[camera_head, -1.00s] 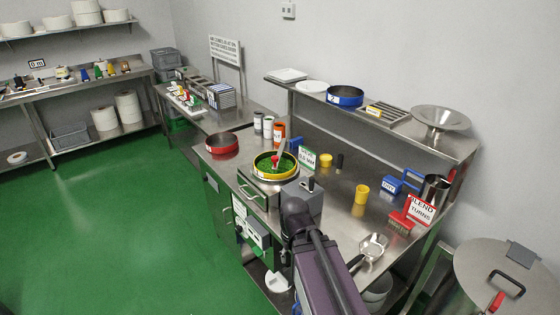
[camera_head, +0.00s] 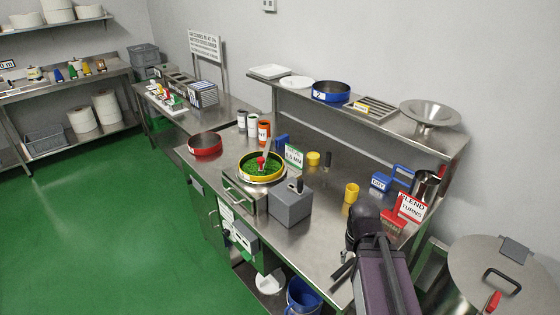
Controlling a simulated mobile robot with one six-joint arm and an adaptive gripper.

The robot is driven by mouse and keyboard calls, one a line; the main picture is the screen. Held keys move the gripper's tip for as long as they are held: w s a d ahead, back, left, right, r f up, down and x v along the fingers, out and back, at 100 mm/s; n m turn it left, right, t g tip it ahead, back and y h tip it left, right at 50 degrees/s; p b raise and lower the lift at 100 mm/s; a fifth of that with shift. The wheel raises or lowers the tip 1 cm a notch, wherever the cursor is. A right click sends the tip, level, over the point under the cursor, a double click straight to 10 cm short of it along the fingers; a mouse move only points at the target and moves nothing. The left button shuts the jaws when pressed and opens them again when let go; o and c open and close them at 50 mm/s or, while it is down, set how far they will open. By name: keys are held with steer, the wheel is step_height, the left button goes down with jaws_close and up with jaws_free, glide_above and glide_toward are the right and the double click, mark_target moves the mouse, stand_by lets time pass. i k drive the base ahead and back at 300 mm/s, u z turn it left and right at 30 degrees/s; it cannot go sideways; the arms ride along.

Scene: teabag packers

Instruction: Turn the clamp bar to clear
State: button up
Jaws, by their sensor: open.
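The clamp bar (camera_head: 267,147) looks like a pale, slanting bar with a red knob (camera_head: 261,160) at its lower end. It stands over a yellow-rimmed round sieve (camera_head: 246,176) holding green leaf. The sieve sits on a steel unit at the bench's left front, beside a grey block (camera_head: 290,208) with a dark lever. My gripper (camera_head: 343,266) shows only in part, as dark fingers beside my arm at the bench's right front. It is open and apart from the bar, to its lower right. My arm hides the rest of it.
A red-rimmed sieve (camera_head: 205,144), canisters (camera_head: 264,132) and a green-edged sign (camera_head: 295,156) stand around the yellow sieve. Yellow cups (camera_head: 351,193), a blue holder (camera_head: 380,182) and a red holder (camera_head: 393,220) stand right. Bare bench lies between the grey block and my arm.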

mark_target(261, 161)
steer(key=z, duration=1.25)
steer(key=k, duration=0.6)
steer(key=z, duration=2.5)
steer(key=k, duration=0.15)
steer(key=u, duration=4.05)
